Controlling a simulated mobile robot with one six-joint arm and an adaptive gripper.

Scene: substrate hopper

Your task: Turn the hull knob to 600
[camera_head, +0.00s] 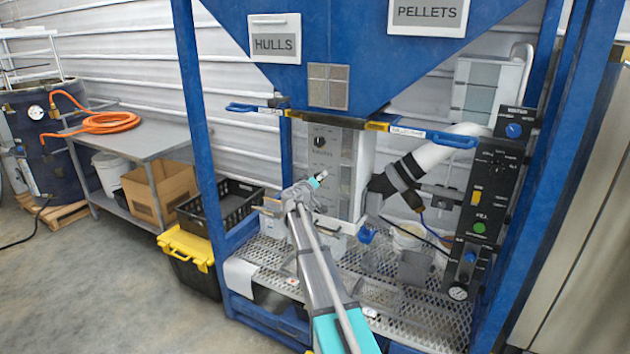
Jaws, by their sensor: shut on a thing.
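A grey-white control box (345,160) hangs below the blue hopper. Its front panel carries a dark round knob (320,142) with a small label under it, too small to read surely. I cannot read a pointer setting or a 600 mark. My arm reaches up from the bottom of the picture, and my gripper (321,177) is at its far end, in front of the panel's lower part and below the dark knob. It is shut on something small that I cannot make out. The panel surface behind my gripper is partly hidden.
A HULLS sign (275,43) and a PELLETS sign (428,14) mark the hopper. Blue-handled slide bars (405,131) cross above the box. A control panel (492,190) with more knobs stands right, and a mesh shelf (395,320) lies below.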

